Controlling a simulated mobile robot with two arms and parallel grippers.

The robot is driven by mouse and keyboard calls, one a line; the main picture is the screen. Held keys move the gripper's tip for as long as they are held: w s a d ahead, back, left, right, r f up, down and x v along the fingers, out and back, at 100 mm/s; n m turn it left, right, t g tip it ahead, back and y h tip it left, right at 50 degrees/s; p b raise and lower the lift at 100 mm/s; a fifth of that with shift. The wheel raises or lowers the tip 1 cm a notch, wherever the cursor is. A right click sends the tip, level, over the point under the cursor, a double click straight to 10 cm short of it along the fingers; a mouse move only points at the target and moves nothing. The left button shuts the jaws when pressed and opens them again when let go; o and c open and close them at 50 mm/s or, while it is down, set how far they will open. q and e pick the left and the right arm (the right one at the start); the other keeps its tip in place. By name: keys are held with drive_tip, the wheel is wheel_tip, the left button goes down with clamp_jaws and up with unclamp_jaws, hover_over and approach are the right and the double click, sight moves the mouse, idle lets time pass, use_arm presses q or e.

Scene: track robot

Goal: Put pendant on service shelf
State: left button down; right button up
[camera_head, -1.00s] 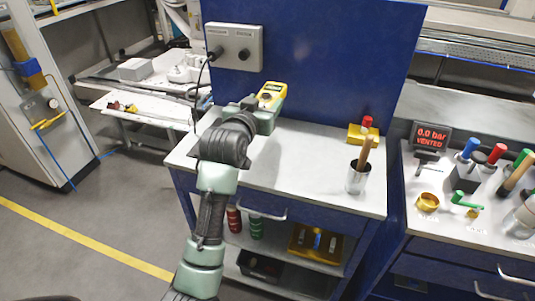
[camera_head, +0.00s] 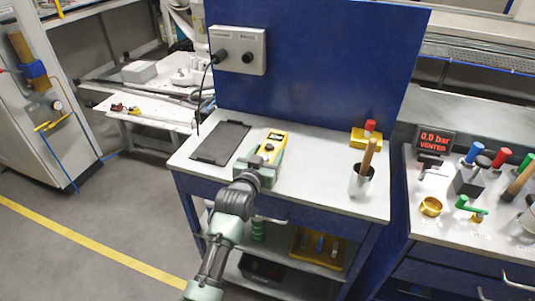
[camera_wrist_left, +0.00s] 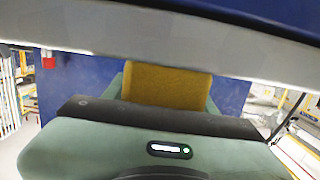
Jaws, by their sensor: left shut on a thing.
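The pendant is a yellow handheld device with a dark screen (camera_head: 271,147). My left gripper (camera_head: 262,164) is shut on it and holds it at the front middle of the workbench top (camera_head: 318,170). In the left wrist view the pendant (camera_wrist_left: 167,82) shows as a yellow-brown block between the green fingers. I cannot tell how far it is from the bench top. A lower shelf (camera_head: 285,270) under the bench may be the service shelf; my arm hides part of it. My right gripper is not in view.
A dark flat pad (camera_head: 221,142) lies on the bench's left. A metal cup (camera_head: 361,182) with a wooden handle and a yellow block (camera_head: 366,138) stand at the right.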

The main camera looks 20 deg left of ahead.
use_arm(q)
drive_tip(key=shift+c, duration=2.4)
unclamp_jaws()
drive_tip(key=shift+s+r, duration=0.1)
drive_tip(key=shift+s, duration=0.1)
drive_tip(key=s+r, duration=0.1)
drive_tip(key=s, duration=1)
drive_tip(key=shift+s+a+r, duration=0.2)
drive_tip(key=shift+s+r, duration=0.1)
drive_tip(key=shift+r, duration=0.1)
drive_tip(key=shift+f, duration=0.1)
